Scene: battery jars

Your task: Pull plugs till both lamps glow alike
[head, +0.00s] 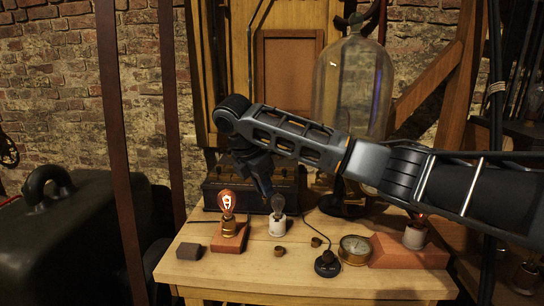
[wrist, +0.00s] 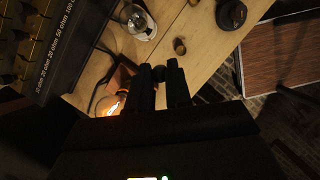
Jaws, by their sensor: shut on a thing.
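One lamp (head: 227,202) glows orange on a reddish wooden block at the table's left; its glow also shows in the wrist view (wrist: 107,103). A second lamp (head: 278,205) in a white holder looks grey and unlit; it also shows in the wrist view (wrist: 138,20). The long dark resistance box (head: 235,192) stands behind them; in the wrist view it has brass tops and ohm labels (wrist: 55,48). My gripper (wrist: 159,78) is shut on a small dark, round-headed thing that looks like a plug. It is held near the lamps, in front of the box.
Two small brass pieces (head: 280,251) (head: 316,241), a black knob with a cord (head: 327,264) and a round gauge (head: 355,249) lie on the wooden table (head: 235,275). A glass jar (head: 350,85) rises behind.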

